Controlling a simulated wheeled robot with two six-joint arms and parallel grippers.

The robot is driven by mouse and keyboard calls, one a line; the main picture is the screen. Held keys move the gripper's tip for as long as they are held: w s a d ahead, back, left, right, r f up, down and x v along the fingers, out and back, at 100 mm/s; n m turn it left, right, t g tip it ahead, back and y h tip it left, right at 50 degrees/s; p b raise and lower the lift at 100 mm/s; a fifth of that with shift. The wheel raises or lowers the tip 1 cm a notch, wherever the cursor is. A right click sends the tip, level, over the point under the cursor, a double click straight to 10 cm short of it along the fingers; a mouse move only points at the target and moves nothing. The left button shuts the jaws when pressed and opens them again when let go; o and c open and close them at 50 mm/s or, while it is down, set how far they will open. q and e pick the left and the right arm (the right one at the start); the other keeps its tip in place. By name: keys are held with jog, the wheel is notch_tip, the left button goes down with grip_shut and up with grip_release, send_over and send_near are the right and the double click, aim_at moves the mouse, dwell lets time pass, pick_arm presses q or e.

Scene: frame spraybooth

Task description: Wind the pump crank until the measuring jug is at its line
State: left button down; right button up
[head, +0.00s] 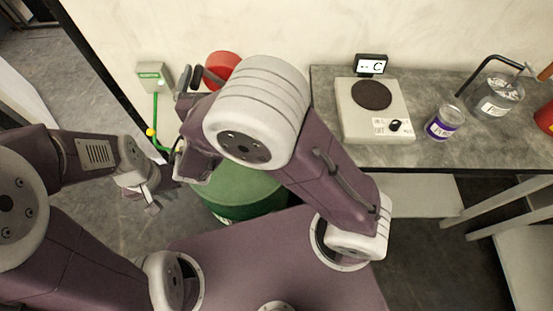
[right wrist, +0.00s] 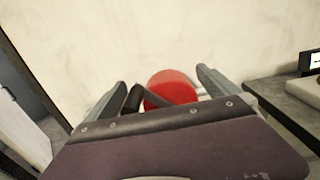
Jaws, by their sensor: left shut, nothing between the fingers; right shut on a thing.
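A red round part (head: 222,65), probably the pump's crank wheel, shows behind my right arm; it also shows in the right wrist view (right wrist: 172,90). A dark crank handle (right wrist: 134,98) stands beside it, near the left finger. My right gripper (head: 188,88) is at the crank and shut on what looks like this handle; the exact contact is hard to see. My left gripper (head: 150,198) is shut and empty, low at the left and apart from the crank.
A green drum (head: 235,205) stands below my right arm. A green-labelled wall box (head: 153,77) has a green cable.

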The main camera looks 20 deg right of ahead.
aim_at(197, 81)
jog(key=shift+d+f, duration=0.1)
jog(key=shift+f, duration=0.3)
jog(key=a, duration=0.1)
jog(key=w+a+f, duration=0.1)
jog(key=a, duration=0.2)
jog(key=shift+w+f+b, duration=0.15)
jog(key=shift+w+b, duration=0.05)
jog(key=shift+b, duration=0.1)
jog(key=c, duration=1.5)
jog(key=shift+a, duration=0.2)
grip_shut()
jog(key=shift+f, duration=0.1)
